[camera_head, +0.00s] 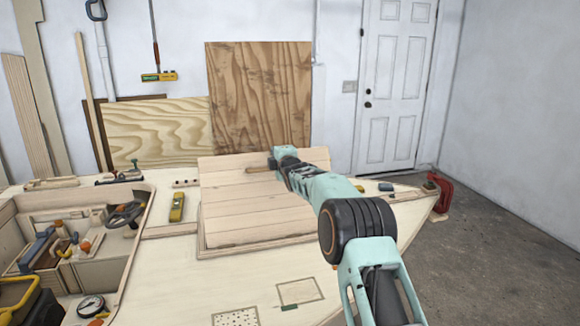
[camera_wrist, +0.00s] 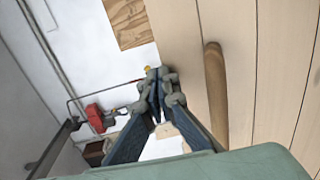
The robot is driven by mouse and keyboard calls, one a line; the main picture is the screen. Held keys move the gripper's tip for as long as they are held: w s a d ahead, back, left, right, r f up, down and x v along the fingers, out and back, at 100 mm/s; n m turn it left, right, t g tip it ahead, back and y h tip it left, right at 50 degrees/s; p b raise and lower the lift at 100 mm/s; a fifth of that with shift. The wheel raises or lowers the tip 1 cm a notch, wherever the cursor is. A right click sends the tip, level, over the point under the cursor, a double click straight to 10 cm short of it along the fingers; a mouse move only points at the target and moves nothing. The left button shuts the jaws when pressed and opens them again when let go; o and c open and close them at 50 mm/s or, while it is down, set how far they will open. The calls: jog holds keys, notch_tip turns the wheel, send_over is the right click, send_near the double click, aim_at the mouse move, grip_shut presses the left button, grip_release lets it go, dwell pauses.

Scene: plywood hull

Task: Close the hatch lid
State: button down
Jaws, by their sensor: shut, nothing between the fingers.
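The hatch lid (camera_head: 245,205) is a pale planked wooden panel on the deck, inside a low wooden frame (camera_head: 225,252). Its far edge appears raised above the frame, so it looks tilted; I cannot tell the exact angle. A round wooden handle bar (camera_head: 258,169) lies near its far edge. In the wrist view, the lid (camera_wrist: 270,70) fills the right side, with the handle (camera_wrist: 215,95) on it. My gripper (camera_head: 274,161) is at the lid's far part, by the handle. In the wrist view its fingers (camera_wrist: 160,88) are shut and empty, left of the handle; contact with the lid is unclear.
An open cockpit well (camera_head: 65,235) with tools is at the left. A yellow level (camera_head: 177,207) lies left of the lid. A red object (camera_head: 441,192) is at the deck's right edge. Plywood sheets (camera_head: 258,95) lean on the back wall. Open floor lies at the right.

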jog(key=shift+w+a+f+p, duration=0.15)
jog(key=shift+w+f+p, duration=0.05)
jog(key=shift+w+p, duration=0.35)
jog(key=shift+w+a+f+p, duration=0.2)
jog(key=shift+w+p, duration=0.3)
jog(key=shift+w+a+f+p, duration=0.15)
jog(key=shift+w+f+p, duration=0.05)
jog(key=shift+w+p, duration=0.35)
jog(key=shift+s, duration=0.1)
